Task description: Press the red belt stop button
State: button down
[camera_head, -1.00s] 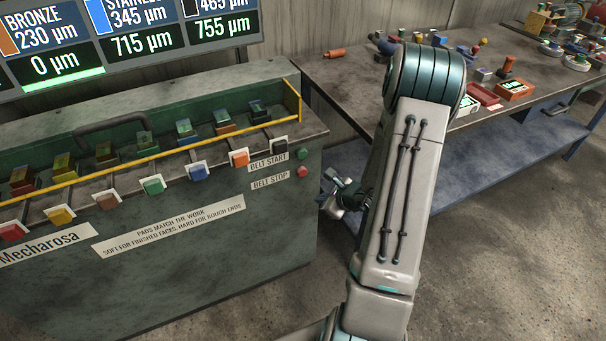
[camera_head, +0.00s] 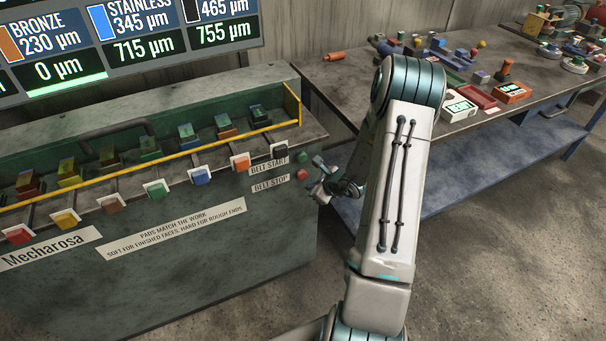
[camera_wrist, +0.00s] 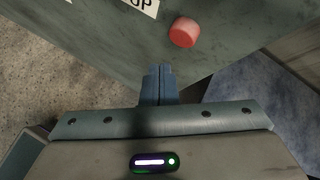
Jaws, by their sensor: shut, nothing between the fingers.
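The red belt stop button (camera_head: 301,174) sits on the right end of the green machine's front, beside the "BELT STOP" label (camera_head: 270,183). In the wrist view the red button (camera_wrist: 184,32) is at the top, a little right of the fingertips and apart from them in the picture. My gripper (camera_head: 318,190) is just right of and slightly below the button in the head view. In the wrist view its fingers (camera_wrist: 157,70) are shut together and empty, pointing toward the machine face. The exact gap between fingertips and button cannot be told.
The green belt start button (camera_head: 301,156) is just above the red one. A row of coloured square buttons and a yellow rail (camera_head: 150,156) run along the machine (camera_head: 200,265). A workbench (camera_head: 365,85) with many small objects stands right. Open floor lies at lower right.

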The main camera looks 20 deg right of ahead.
jog(key=shift+w, duration=0.95)
jog(key=shift+w, duration=0.1)
dwell(1.3)
jog(key=shift+w+b, duration=0.35)
jog(key=shift+w, duration=0.5)
dwell(0.5)
jog(key=shift+s, duration=0.1)
jog(key=shift+s+b, duration=0.8)
jog(key=shift+s, duration=0.05)
